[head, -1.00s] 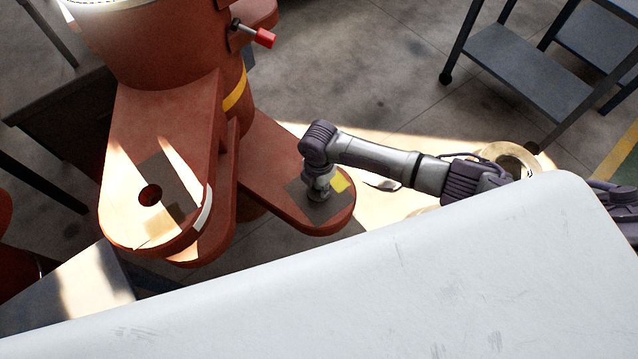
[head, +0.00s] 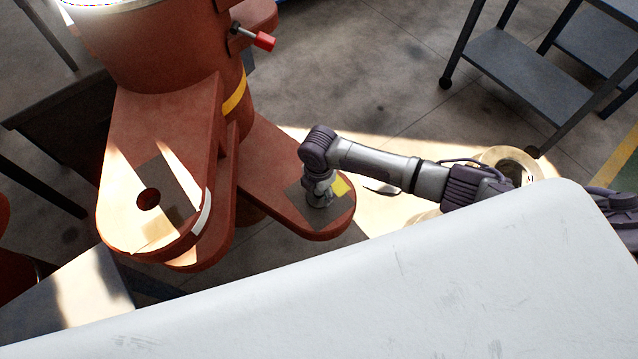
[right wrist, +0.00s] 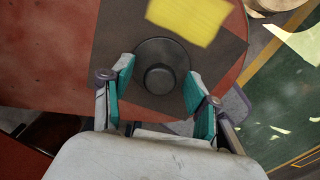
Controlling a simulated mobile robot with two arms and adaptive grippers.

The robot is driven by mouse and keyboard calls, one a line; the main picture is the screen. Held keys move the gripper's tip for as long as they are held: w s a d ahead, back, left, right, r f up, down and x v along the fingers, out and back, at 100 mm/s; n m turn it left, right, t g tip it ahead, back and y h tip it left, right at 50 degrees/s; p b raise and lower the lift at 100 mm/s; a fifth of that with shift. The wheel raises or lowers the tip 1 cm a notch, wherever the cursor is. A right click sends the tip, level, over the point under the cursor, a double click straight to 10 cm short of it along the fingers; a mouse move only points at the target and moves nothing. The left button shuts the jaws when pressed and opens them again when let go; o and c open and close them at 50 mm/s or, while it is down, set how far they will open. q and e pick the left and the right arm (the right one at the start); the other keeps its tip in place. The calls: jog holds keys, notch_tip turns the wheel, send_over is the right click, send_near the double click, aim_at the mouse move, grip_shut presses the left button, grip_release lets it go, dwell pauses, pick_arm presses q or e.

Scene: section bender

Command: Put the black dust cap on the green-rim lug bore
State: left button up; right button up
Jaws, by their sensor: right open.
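A black dust cap (right wrist: 170,55), a round dark disc with a raised knob, sits on a dark square patch on the right-hand red lug (head: 272,180). My right gripper (right wrist: 158,79) is open, one teal-padded finger on each side of the cap. Its fingers look apart from the knob. In the head view my right gripper (head: 319,196) points down over the lug's rounded end and hides most of the cap. I see no green rim; whether a bore lies under the cap cannot be told. The left-hand lug has an open dark bore (head: 148,199) without a visible green rim. My left gripper is out of view.
A yellow note (head: 341,187) lies beside the cap, also showing in the right wrist view (right wrist: 188,18). A red-tipped handle (head: 263,40) sticks out of the red machine body (head: 165,45). A grey shelf cart (head: 525,75) stands at upper right. Floor shows between them.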

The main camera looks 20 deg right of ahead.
notch_tip(320, 180, up, 12)
jog(key=shift+f, duration=0.15)
jog(key=shift+a, duration=0.1)
dwell(0.6)
